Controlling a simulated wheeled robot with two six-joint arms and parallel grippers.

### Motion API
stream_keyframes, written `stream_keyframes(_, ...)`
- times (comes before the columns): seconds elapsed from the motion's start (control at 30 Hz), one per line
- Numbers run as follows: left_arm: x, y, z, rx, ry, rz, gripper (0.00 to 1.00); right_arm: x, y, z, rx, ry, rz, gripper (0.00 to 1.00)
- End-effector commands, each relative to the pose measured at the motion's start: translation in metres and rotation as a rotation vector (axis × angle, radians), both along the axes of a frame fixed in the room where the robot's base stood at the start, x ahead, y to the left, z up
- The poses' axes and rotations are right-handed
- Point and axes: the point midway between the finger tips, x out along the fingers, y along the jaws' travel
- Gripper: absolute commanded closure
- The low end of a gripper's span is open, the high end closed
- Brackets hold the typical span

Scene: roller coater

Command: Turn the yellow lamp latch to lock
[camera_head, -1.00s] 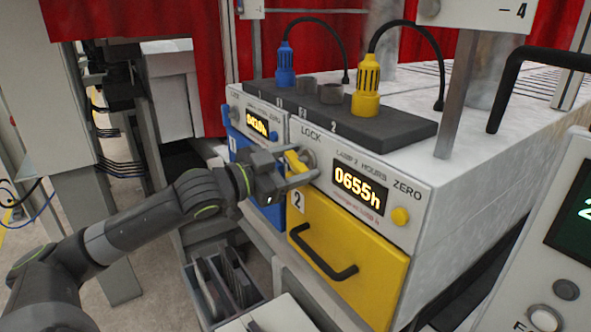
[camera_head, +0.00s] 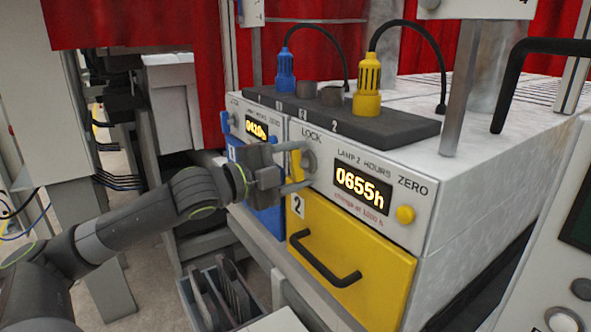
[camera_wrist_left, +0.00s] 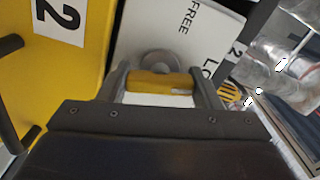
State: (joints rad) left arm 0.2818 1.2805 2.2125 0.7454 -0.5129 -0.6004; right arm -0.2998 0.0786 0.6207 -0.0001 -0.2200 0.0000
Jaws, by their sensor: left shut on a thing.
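The yellow lamp latch (camera_head: 295,166) is on the white front panel of lamp unit 2, on a round grey hub (camera_head: 309,160) below the word LOCK. It now stands roughly upright in the head view. My left gripper (camera_head: 298,168) is shut on the latch, one finger above and one below. In the left wrist view the yellow latch (camera_wrist_left: 160,83) lies between the two fingers, in front of the hub, with FREE and part of LOCK printed on the panel. The fingers hide part of the latch. My right gripper is not in view.
Right of the latch are an hours display (camera_head: 362,191) reading 0655h and a yellow knob (camera_head: 405,214). Below is a yellow drawer (camera_head: 375,250) with a black handle (camera_head: 332,268). Yellow (camera_head: 367,85) and blue (camera_head: 285,70) plugs stand on a dark strip above.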

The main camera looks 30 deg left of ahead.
Motion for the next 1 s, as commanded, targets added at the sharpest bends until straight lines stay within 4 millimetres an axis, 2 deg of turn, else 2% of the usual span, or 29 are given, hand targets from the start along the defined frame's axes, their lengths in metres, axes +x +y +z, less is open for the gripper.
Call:
stream_keyframes(0.4,0.0002,0.0004,-0.0006,0.219,-0.089,0.002,0.65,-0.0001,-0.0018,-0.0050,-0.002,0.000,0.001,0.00)
stream_keyframes(1.0,0.0002,0.0005,-0.0004,0.268,-0.109,0.002,0.65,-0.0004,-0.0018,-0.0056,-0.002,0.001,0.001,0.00)
